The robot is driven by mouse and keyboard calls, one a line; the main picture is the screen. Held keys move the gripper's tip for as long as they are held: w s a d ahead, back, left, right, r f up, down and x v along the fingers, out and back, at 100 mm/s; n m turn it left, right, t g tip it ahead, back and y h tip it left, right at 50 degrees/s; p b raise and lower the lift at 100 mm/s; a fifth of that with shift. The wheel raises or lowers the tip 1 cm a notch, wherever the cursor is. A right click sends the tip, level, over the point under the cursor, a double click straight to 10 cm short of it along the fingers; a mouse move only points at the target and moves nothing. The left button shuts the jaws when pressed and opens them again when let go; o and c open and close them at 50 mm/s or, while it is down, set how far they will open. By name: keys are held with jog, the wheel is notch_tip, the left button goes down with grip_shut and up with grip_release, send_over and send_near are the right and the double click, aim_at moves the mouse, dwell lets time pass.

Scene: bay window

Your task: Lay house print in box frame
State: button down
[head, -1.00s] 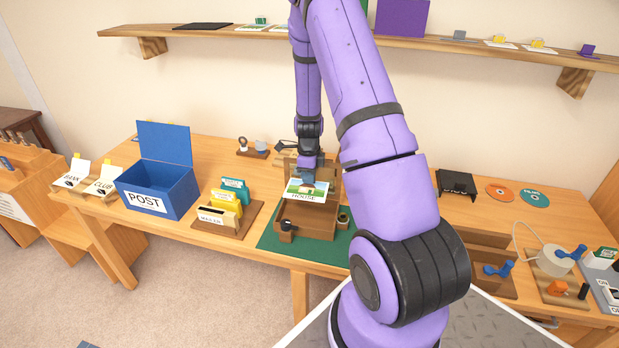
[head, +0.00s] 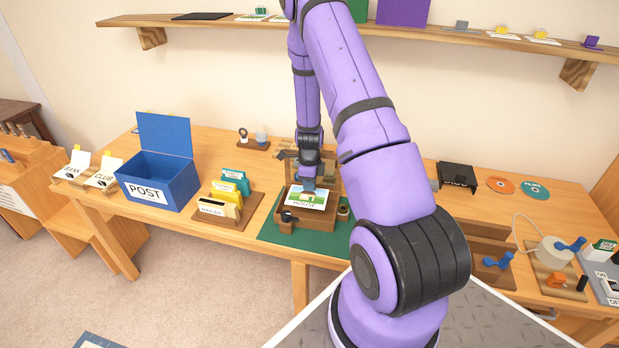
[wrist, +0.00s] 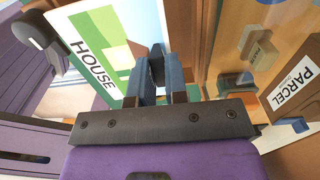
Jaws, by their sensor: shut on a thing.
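The house print (head: 304,199) is a white card with a green picture and the word HOUSE. It is over the brown wooden box frame (head: 312,218), which stands on a green mat. The print hides most of the frame's inside; I cannot tell whether it touches the bottom. My gripper (head: 308,186) is shut on the print near its back edge. In the wrist view the print (wrist: 97,52) extends left from the blue fingers of my gripper (wrist: 158,78). A wooden panel stands up behind the frame, partly hidden by my arm.
A card rack (head: 225,207) and blue POST box (head: 155,180) are farther left. A PARCEL sign (wrist: 295,85) shows in the wrist view.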

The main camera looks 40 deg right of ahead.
jog(key=shift+f, duration=3.05)
jog(key=shift+f, duration=0.6)
dwell(1.2)
jog(key=c, duration=1.1)
grip_release()
jog(key=shift+o, duration=0.2)
jog(key=shift+r, duration=0.1)
jog(key=shift+r, duration=3.4)
